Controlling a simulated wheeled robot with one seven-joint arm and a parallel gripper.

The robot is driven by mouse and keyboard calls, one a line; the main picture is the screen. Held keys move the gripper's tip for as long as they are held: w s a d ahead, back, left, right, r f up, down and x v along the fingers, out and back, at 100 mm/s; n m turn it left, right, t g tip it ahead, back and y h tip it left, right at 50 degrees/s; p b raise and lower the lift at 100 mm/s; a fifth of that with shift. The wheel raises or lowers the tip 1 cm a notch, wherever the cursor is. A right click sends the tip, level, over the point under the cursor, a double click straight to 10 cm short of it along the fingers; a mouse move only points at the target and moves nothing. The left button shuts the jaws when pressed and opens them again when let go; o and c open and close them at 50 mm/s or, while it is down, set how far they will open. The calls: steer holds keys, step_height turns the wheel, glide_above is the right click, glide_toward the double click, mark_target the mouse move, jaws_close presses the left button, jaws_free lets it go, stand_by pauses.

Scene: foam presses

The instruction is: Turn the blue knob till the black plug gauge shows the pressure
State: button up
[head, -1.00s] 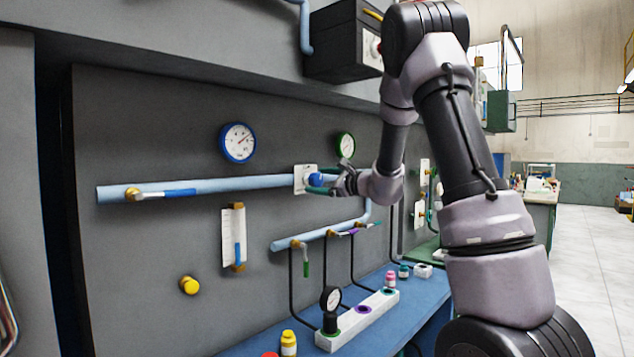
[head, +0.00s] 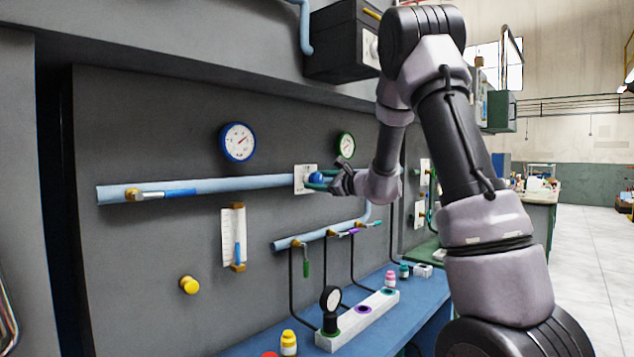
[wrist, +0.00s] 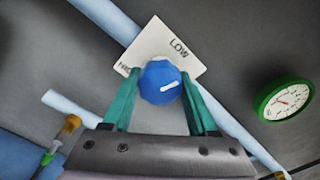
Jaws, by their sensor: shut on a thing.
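The blue knob (head: 316,178) sits on a white plate (head: 299,181) on the light blue pipe.
A blue-rimmed gauge (head: 238,142) and a green-rimmed gauge (head: 346,146) hang on the dark panel. A lower pipe (head: 308,238) carries several small valves.

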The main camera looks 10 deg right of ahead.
steer(key=m, duration=0.3)
steer(key=shift+m, duration=0.4)
steer(key=m, duration=0.3)
steer(key=shift+m, duration=0.3)
steer(key=m, duration=0.6)
steer(key=shift+m, duration=0.4)
steer(key=o, duration=1.4)
steer(key=v, duration=1.1)
steer(key=shift+a, duration=0.1)
